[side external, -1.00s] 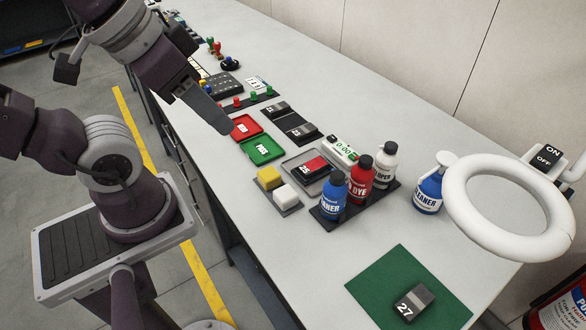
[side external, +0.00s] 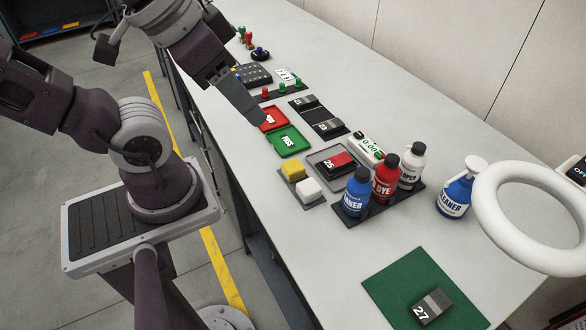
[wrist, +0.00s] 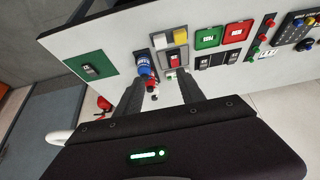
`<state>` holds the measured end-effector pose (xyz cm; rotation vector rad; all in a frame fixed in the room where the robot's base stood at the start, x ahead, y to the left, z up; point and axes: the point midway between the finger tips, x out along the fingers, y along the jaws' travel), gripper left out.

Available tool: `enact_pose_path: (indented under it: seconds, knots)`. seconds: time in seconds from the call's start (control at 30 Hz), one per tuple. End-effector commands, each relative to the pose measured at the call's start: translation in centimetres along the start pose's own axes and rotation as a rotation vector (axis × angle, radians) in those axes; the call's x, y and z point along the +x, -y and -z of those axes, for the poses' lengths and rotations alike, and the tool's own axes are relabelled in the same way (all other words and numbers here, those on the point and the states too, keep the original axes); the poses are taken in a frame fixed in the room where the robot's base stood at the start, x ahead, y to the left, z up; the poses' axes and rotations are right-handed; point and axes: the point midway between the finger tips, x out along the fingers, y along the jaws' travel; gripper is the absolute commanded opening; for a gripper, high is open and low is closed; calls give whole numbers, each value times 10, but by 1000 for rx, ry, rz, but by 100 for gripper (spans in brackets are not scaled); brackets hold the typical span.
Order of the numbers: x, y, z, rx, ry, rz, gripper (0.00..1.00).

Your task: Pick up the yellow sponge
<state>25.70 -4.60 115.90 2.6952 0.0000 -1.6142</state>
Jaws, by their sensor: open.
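The yellow sponge (side external: 292,169) sits on a small grey pad (side external: 320,203) on the bench, beside a white block (side external: 310,189). In the wrist view the yellow sponge (wrist: 180,36) lies beyond the fingers, with the white block (wrist: 160,41) to its left. My gripper (side external: 259,117) is raised, with its fingertips overlapping the red tray in the side view, up and left of the sponge. In the wrist view my gripper (wrist: 160,88) has its two fingers spread apart with nothing gripped. Nothing hides the sponge.
Red (side external: 270,118) and green (side external: 289,141) trays lie behind the sponge. A grey tray (side external: 346,183) with a red-and-black block lies to its right. Blue (side external: 357,192), red (side external: 385,178) and white (side external: 410,167) bottles stand nearby.

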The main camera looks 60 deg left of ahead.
Motion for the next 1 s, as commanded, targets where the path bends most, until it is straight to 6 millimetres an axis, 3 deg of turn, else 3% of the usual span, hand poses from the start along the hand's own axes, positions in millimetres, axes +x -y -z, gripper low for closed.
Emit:
enact_pose_path:
  seconds: [0.1, 0.37, 0.47, 0.57, 0.63, 0.8, 0.9, 1.0]
  knots:
    - [0, 0, 0, 0, 0, 0, 65]
    - [1, 1, 1, -8, 3, 3, 65]
    - [16, 9, 11, -132, 52, 55, 65]
    - [54, 30, 30, -418, 144, 162, 65]
    - [90, 47, 40, -656, 201, 237, 65]
    - [176, 74, 37, -1179, 311, 344, 65]
    - [208, 79, 29, -1392, 357, 369, 65]
    - [225, 80, 24, -1507, 381, 381, 65]
